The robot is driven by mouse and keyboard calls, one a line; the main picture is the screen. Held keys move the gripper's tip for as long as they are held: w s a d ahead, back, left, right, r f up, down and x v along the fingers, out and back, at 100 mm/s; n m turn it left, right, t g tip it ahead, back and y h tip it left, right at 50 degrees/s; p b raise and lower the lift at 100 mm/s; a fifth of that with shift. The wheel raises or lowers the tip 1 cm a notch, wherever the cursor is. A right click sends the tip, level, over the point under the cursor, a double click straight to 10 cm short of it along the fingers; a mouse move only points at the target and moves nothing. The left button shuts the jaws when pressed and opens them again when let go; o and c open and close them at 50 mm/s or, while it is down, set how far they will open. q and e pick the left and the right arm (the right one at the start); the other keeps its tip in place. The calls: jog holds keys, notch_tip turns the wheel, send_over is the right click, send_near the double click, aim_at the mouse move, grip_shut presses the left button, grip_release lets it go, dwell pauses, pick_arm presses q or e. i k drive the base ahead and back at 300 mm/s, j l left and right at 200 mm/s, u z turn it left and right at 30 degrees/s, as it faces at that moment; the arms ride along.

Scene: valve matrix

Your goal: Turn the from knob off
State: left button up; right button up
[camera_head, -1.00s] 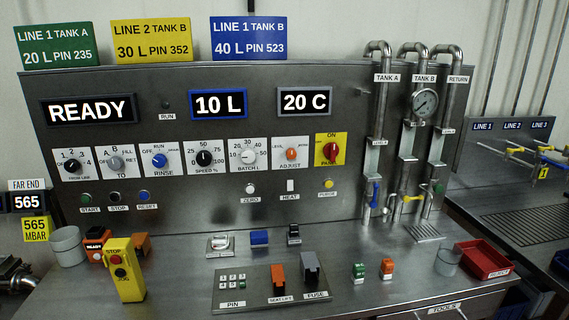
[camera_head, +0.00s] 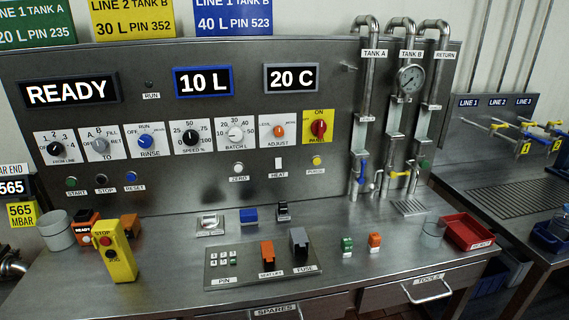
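The from knob (camera_head: 56,148) is a small black knob on a white plate at the far left of the knob row, labelled FROM LINE, with digits around its top. Its pointer is too small to read with certainty. The grey TO knob (camera_head: 101,146) sits just right of it and the blue RINSE knob (camera_head: 146,142) follows. The display above the row (camera_head: 72,91) reads READY. Neither of my grippers is in view, and nothing covers the from knob.
On the bench under the panel stand a grey cup (camera_head: 56,230), a yellow STOP/JOG pendant (camera_head: 117,254) and a PIN pad (camera_head: 223,256). A red tray (camera_head: 467,232) is at the right. Drawers (camera_head: 418,289) run along the front.

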aim_at(55, 148)
jog(key=u, duration=1.45)
jog(key=i+j+z, duration=0.1)
jog(key=j+z, duration=0.75)
jog(key=i+j+z, duration=0.1)
jog(key=j+z, duration=0.3)
jog(key=l, duration=0.1)
